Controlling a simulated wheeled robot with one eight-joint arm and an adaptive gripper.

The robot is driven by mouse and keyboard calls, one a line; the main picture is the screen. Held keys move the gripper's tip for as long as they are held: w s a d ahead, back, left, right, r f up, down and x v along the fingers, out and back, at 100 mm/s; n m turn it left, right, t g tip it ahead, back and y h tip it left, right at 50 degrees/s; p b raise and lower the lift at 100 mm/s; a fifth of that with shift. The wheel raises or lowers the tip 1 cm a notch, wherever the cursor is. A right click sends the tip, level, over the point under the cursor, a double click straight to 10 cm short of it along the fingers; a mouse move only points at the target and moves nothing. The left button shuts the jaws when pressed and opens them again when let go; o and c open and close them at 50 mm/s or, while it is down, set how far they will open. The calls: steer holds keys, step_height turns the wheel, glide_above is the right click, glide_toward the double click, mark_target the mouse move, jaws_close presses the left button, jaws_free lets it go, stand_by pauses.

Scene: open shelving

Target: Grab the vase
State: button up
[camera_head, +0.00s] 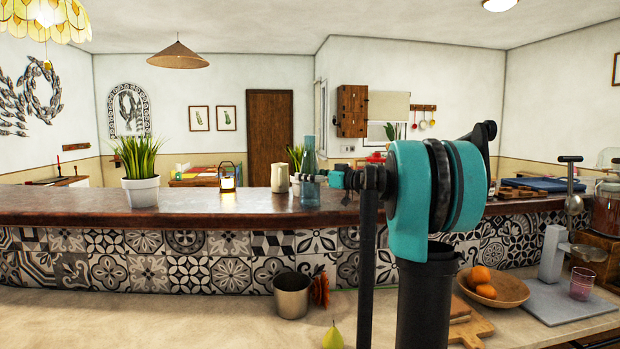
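A tall, narrow blue-green glass vase (310,160) stands upright on the dark wooden counter ledge (230,205), near the middle of the view. My arm reaches in from the right, and my gripper (318,178) is level with the lower half of the vase, at its right side. The fingertips overlap the vase in the picture. They are small and seen from behind, so I cannot tell whether they touch it or close around it.
A cream pitcher (280,178) stands close left of the vase, with a lit lantern (228,178) and potted grass (140,170) further left. Below are a metal cup (292,295), a pear (332,337) and a bowl of oranges (510,290).

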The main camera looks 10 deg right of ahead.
steer(key=c, duration=1.7)
